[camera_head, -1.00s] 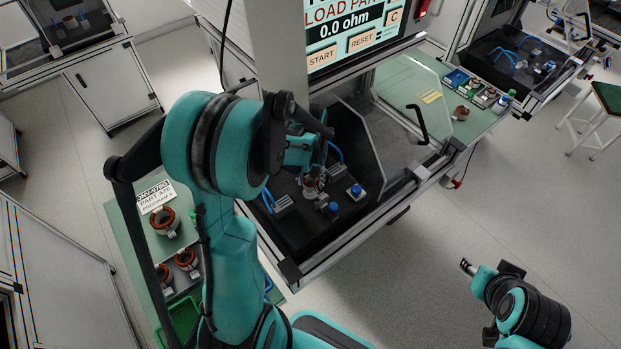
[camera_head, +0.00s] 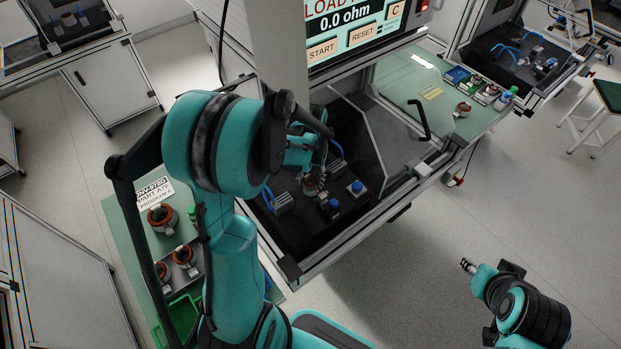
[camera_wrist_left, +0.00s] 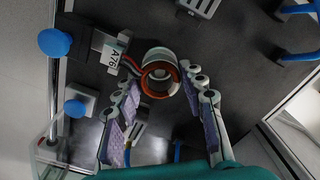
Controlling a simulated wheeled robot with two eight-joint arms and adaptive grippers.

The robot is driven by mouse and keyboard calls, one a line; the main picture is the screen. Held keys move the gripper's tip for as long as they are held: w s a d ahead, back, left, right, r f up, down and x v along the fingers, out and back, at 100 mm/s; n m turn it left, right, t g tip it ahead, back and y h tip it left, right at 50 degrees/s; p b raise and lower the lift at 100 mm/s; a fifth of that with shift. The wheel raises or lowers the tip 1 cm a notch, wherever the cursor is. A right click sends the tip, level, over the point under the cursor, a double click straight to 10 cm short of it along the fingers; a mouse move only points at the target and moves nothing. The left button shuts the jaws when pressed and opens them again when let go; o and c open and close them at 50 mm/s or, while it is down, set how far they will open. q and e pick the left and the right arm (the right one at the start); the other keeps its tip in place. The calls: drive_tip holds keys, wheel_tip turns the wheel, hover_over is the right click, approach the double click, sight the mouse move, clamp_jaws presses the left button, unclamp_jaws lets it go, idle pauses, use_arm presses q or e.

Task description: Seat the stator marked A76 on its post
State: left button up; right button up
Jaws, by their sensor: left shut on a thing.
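My left gripper (camera_wrist_left: 162,84) is shut on a stator (camera_wrist_left: 160,78), with a fingertip on each side of its copper-orange ring. A pale round part shows just behind the ring; I cannot tell whether it is stator body or post. Dark and reddish leads run beside it toward a white A76 label (camera_wrist_left: 116,52). In the head view the left gripper (camera_head: 314,180) is over the dark test bed, with the stator (camera_head: 313,187) small and partly covered. Whether the stator is down on its post cannot be told. My right gripper (camera_head: 467,266) hangs over the floor, its jaws too small to judge.
Blue-topped clamps (camera_wrist_left: 55,42) stand close to the label, and one shows in the head view (camera_head: 356,188). A clear side panel (camera_head: 400,100) borders the bed. Other stators (camera_head: 161,218) stand on the green side table (camera_head: 135,235), with a green bin (camera_head: 180,312).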

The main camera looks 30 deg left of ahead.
use_arm(q)
drive_tip(key=shift+f+b, duration=0.3)
drive_tip(key=shift+b, duration=0.05)
drive_tip(key=o, duration=1.3)
drive_tip(key=shift+o, duration=0.2)
drive_tip(key=shift+r, duration=0.1)
wheel_tip(320, 180, up, 12)
drive_tip(key=shift+d, duration=0.1)
